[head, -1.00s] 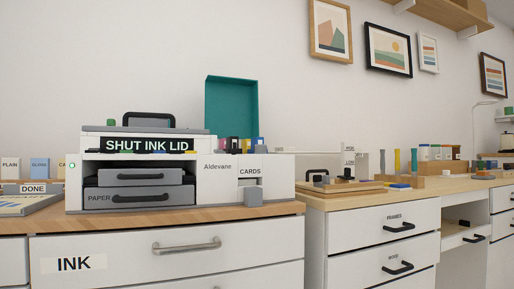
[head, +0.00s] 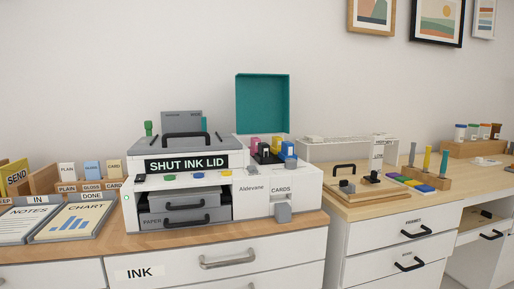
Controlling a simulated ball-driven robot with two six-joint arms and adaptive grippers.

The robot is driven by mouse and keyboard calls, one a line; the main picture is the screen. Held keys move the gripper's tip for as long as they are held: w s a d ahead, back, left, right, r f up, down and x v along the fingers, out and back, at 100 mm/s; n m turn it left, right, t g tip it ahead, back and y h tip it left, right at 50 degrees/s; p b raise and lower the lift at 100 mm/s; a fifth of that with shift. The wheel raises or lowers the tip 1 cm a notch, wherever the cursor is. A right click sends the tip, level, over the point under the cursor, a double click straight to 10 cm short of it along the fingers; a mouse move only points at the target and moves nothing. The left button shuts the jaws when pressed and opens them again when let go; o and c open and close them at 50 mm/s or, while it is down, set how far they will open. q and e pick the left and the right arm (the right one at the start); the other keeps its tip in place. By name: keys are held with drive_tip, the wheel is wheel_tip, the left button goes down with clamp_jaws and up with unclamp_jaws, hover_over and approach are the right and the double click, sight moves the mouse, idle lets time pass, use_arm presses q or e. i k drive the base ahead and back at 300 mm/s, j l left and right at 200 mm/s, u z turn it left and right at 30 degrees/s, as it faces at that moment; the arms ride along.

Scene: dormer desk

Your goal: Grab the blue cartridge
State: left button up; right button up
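The blue cartridge (head: 287,150) stands upright at the right end of a small group on top of the white printer (head: 280,184). A yellow cartridge (head: 277,143), a black one (head: 264,151) and a magenta one (head: 254,143) stand beside it. The teal lid (head: 262,103) stands raised behind them. Lower parts of the cartridges are partly hidden by the dark holder and each other. Neither of my grippers is in the head view.
The printer's front carries a "SHUT INK LID" sign (head: 187,164). Left are the notes tray (head: 20,238) and chart tray (head: 72,233). To the right, a wooden board (head: 352,202) and a block with upright tubes (head: 428,178) stand on the counter. The strip of desk before the printer is clear.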

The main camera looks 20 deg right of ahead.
sight(288, 149)
drive_tip(key=l+u, duration=1)
drive_tip(key=i+j, duration=0.05)
drive_tip(key=j, duration=0.05)
